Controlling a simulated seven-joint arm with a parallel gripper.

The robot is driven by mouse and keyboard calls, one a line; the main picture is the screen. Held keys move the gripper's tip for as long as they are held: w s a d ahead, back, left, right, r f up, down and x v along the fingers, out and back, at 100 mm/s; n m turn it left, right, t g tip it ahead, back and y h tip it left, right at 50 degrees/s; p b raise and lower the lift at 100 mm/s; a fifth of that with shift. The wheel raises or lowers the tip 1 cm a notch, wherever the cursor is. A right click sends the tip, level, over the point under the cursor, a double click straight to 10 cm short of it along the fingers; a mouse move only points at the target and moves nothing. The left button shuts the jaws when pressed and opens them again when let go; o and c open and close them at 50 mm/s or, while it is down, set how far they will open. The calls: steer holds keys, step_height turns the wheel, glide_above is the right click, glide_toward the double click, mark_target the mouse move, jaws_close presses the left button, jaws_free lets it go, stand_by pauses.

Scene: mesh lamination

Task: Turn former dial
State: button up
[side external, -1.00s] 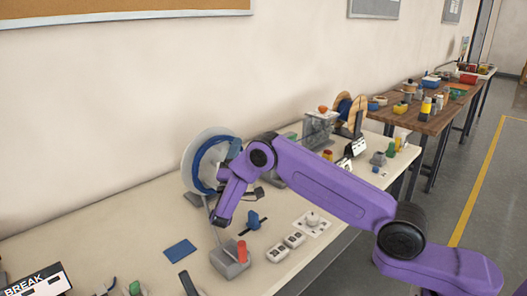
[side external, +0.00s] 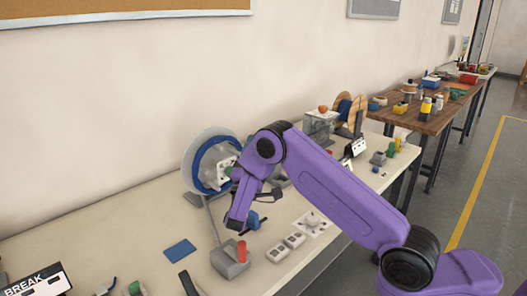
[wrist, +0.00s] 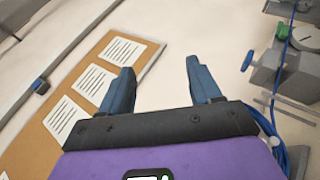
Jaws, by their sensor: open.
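My gripper (wrist: 165,85) shows in the wrist view with two dark blue fingers spread apart and nothing between them. In the side view my gripper (side external: 237,227) hangs over the bench, behind the grey block with a red cylinder (side external: 243,250). A white plate with a round pale knob (side external: 312,222) lies to its right, apart from it. A large disc with a blue ring (side external: 203,168) stands behind it. In the wrist view a grey device with a pale round face (wrist: 300,55) is at the upper right. I cannot tell for sure which part is the former dial.
A blue knob (wrist: 247,60) and a brown board with papers (wrist: 85,85) show in the wrist view. A wooden table (side external: 430,120) stands beyond.

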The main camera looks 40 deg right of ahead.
steer(key=shift+s+r, duration=0.3)
steer(key=shift+s, duration=0.4)
steer(key=shift+s+r, duration=0.3)
steer(key=shift+s, duration=0.4)
steer(key=s+a+f+n+g+y, duration=0.2)
steer(key=s+g+y, duration=0.3)
steer(key=s+y, duration=0.6)
steer(key=s+a+f+n+g+y, duration=0.2)
steer(key=s+g+y, duration=0.4)
steer(key=s, duration=1.8)
steer(key=a+f+y, duration=0.1)
steer(key=y, duration=0.4)
steer(key=shift+s, duration=0.3)
steer(key=shift+a+f, duration=0.1)
